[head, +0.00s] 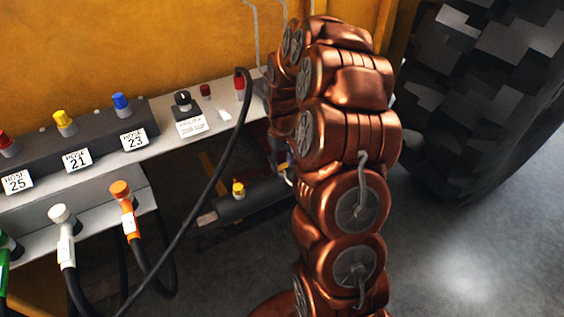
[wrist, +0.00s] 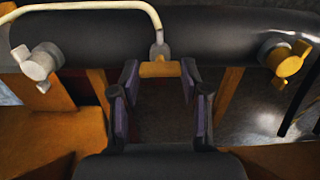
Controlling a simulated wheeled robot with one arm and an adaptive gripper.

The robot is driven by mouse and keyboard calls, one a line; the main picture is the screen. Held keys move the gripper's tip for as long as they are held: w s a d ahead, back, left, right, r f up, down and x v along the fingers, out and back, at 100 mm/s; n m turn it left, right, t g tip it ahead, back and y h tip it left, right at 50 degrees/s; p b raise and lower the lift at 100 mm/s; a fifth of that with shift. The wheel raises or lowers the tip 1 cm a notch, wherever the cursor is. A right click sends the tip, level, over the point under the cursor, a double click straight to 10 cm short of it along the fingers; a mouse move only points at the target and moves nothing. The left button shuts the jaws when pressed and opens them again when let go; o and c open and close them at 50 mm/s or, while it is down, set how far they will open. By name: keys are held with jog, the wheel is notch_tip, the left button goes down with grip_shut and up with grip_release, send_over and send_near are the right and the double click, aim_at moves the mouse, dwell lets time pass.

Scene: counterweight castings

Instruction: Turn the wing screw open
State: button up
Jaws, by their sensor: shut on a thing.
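A yellow wing screw (wrist: 160,69) with a grey stem sits at the middle of a dark cylinder in the wrist view. My gripper (wrist: 160,77) is shut on it, with a purple-padded finger at each end of its crossbar. A pale bent pipe (wrist: 95,6) runs to the grey fitting just above the crossbar. In the head view my copper-coloured arm hides most of the gripper and the held screw. The dark cylinder (head: 262,197) shows low beside the arm.
A pale-winged fitting (wrist: 40,64) and a yellow-winged fitting (wrist: 287,60) flank the screw. A grey shelf (head: 160,145) with labelled hose ports stands left. A black hose (head: 205,190) hangs before the cylinder. A large tyre (head: 480,90) stands right; grey floor is open below it.

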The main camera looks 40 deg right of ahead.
jog(key=o, duration=1.1)
jog(key=shift+o, duration=0.2)
jog(key=shift+r, duration=0.1)
notch_tip(320, 180, up, 12)
dwell(0.4)
jog(key=s+a+r+n+p, duration=0.1)
jog(key=s+a+r+p, duration=0.5)
jog(key=s+a+r, duration=0.55)
jog(key=s+a+r+g+p, duration=0.1)
jog(key=s+a, duration=0.3)
jog(key=s, duration=0.5)
jog(key=s+a+r+p, duration=0.2)
jog(key=s+a+p, duration=0.2)
jog(key=s, duration=0.6)
jog(key=shift+a+g+p, duration=0.3)
jog(key=shift+a+g, duration=0.1)
jog(key=shift+a, duration=0.3)
